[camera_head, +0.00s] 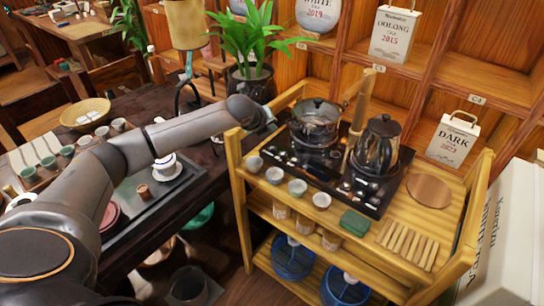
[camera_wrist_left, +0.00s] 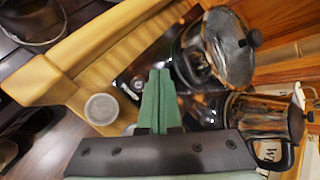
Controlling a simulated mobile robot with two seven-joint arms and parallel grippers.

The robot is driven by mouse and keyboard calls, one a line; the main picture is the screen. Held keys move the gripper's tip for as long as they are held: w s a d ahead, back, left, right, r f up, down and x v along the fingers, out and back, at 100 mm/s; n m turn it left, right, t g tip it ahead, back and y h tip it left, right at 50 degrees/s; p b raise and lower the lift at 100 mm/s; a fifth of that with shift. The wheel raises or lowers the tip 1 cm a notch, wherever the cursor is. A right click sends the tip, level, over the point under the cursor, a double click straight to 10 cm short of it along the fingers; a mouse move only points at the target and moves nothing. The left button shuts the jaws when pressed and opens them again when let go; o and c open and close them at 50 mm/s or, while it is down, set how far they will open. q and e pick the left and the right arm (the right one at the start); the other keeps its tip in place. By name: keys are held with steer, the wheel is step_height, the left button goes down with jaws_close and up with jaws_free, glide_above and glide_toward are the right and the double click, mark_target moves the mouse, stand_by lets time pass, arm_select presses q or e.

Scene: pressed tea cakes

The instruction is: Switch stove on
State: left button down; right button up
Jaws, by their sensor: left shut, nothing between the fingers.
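The black stove (camera_head: 374,207) lies on the top shelf of the yellow wooden cart, and its panel shows in the left wrist view (camera_wrist_left: 130,82). A glass pot (camera_head: 315,121) stands on its left part, and a dark glass kettle (camera_head: 376,145) on its right part. Small controls show along the front of the panel, but their setting is too small to tell. My left gripper (camera_head: 272,123) is over the cart's left edge, beside the stove. Its green fingers (camera_wrist_left: 160,100) are shut and empty, pointing toward the panel. My right gripper is not in view.
Several small cups (camera_head: 297,187) line the cart's front edge, and one cup (camera_wrist_left: 101,109) is near my left fingers. A green cloth (camera_head: 354,222), a slatted wooden rack (camera_head: 407,244) and a round board (camera_head: 429,190) are to the right. A potted plant (camera_head: 250,85) stands behind my arm.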

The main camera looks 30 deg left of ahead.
mark_target(271, 151)
arm_select(q)
step_height(271, 151, down, 3)
steer(key=shift+r+b, duration=0.2)
steer(key=shift+b, duration=0.95)
steer(key=shift+f, duration=1)
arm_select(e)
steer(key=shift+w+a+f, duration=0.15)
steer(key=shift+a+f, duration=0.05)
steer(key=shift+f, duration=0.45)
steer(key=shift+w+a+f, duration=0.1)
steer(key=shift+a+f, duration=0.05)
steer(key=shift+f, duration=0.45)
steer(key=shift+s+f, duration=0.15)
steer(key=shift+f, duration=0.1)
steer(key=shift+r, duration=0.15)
arm_select(q)
steer(key=shift+f+p, duration=0.15)
steer(key=shift+p, duration=0.15)
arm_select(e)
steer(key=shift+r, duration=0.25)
arm_select(q)
steer(key=shift+f, duration=0.25)
